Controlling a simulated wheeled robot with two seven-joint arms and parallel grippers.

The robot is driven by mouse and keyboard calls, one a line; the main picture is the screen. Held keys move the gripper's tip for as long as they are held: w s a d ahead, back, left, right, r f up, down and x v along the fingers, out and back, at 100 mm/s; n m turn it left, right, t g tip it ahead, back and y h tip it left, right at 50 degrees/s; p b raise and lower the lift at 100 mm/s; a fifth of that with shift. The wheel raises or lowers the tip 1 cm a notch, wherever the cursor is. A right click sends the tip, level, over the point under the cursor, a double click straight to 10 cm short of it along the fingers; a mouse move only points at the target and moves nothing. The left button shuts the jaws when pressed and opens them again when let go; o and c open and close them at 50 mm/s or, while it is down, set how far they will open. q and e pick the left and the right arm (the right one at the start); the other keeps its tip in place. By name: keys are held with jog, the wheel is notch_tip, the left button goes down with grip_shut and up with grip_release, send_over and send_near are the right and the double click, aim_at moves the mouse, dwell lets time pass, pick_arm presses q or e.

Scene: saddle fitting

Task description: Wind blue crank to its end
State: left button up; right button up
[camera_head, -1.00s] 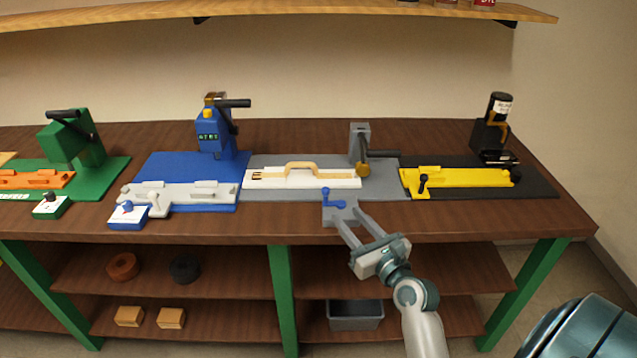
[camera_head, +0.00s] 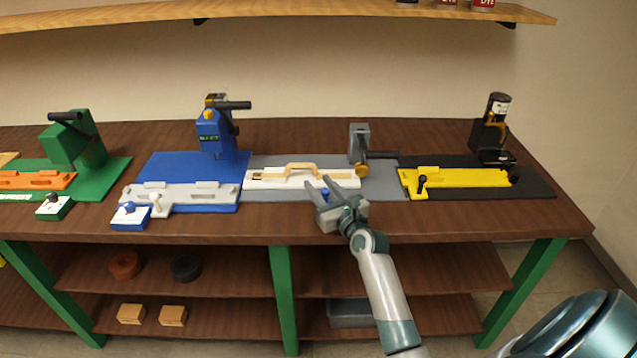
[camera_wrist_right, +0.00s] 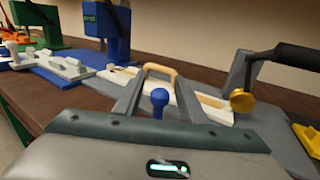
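The blue crank (camera_head: 325,192) is on the front edge of the grey station, mostly hidden by my right gripper in the head view. In the right wrist view its round blue knob (camera_wrist_right: 160,98) stands upright between the two fingers, with a gap on each side. My right gripper (camera_head: 322,184) is open, its fingers pointing toward the back of the table. The white workpiece with a tan handle (camera_head: 300,178) lies just behind the crank on the grey base plate (camera_head: 385,190). My left gripper is not in view.
A blue station (camera_head: 215,150) stands to the left and a black one with a yellow fixture (camera_head: 460,178) to the right. A grey post with a black lever and brass knob (camera_head: 359,145) rises behind the crank.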

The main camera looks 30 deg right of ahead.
jog(key=shift+w+d, duration=0.1)
jog(key=shift+w, duration=0.5)
grip_shut()
